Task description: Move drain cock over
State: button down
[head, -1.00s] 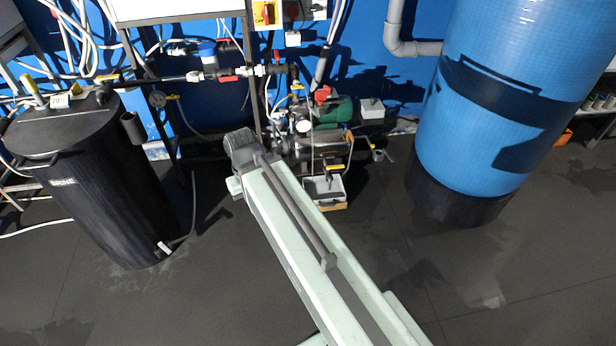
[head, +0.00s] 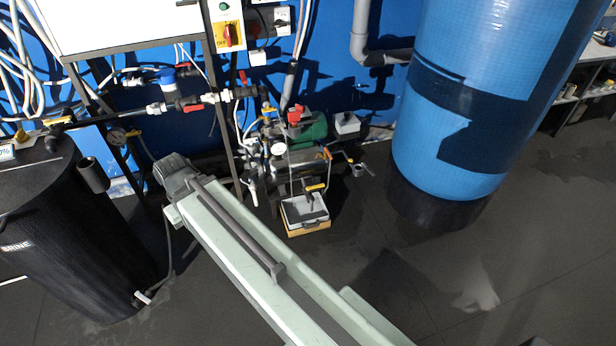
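I cannot tell for sure which fitting is the drain cock. A small valve with a yellow handle (head: 315,187) stands over a grey tray (head: 293,218) on the floor below the pump. An orange lever (head: 326,153) sits just above it at the pump's right end. A small white-tipped fitting (head: 142,297) shows low on the brine tank. My pale green arm crosses the lower middle, its dark joint left of the tray. My gripper does not show, so its state is hidden.
The black brine tank (head: 65,240) stands at left. The green pump (head: 308,130) and pipework are at centre, below a white cabinet (head: 130,20). A large blue tank (head: 470,100) stands at right. The dark floor (head: 440,265) is clear at front right.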

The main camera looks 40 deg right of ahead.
aim_at(315, 187)
jog(key=z, duration=0.1)
jog(key=i, duration=1.1)
jog(key=z, duration=0.6)
jog(key=k, duration=0.85)
jog(key=z, duration=0.1)
jog(key=i, duration=1.4)
jog(key=u, duration=0.05)
